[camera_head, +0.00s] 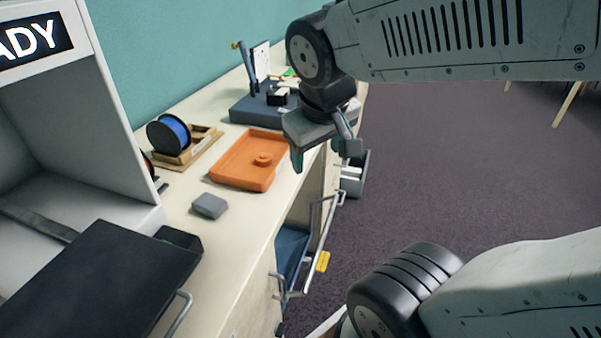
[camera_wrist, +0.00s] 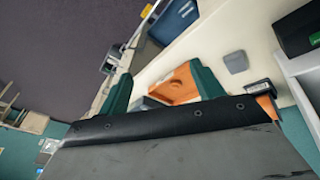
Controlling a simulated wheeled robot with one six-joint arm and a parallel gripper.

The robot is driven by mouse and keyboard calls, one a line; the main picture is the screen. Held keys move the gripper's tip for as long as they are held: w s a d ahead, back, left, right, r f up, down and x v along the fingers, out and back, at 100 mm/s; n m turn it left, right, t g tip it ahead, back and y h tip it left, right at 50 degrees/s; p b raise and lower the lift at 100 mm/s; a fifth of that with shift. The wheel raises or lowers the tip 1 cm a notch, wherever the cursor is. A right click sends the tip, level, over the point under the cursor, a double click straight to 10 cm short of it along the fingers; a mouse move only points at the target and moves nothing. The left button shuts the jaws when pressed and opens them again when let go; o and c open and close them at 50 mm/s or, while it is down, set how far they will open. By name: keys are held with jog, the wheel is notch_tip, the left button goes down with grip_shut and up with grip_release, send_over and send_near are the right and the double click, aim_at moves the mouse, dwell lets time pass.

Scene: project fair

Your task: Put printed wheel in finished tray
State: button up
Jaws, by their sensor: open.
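An orange tray (camera_head: 228,172) lies on the pale bench top. It also shows between my fingers in the wrist view (camera_wrist: 178,88). A small round orange piece, which looks like the printed wheel (camera_head: 263,158), rests inside the tray, toward its right side. My gripper (camera_head: 322,154) is open and empty, above the bench's front edge, just right of the tray and apart from the wheel. In the wrist view my two green fingers (camera_wrist: 160,70) stand wide apart. The wheel cannot be made out there.
A white printer housing (camera_head: 130,120) with a dark plate (camera_head: 100,275) stands at left. A grey block (camera_head: 209,205) lies before the tray. A blue spool (camera_head: 172,132) on a wooden holder and a dark-based device (camera_head: 262,108) stand behind. An open blue-lined drawer (camera_head: 290,248) juts out below.

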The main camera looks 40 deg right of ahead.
jog(key=s+a+g+y, duration=0.2)
jog(key=s+a, duration=0.3)
jog(key=s, duration=0.2)
jog(key=shift+s+a+n, duration=0.15)
jog(key=shift+a+n, duration=0.2)
jog(key=shift+n, duration=0.05)
dwell(0.6)
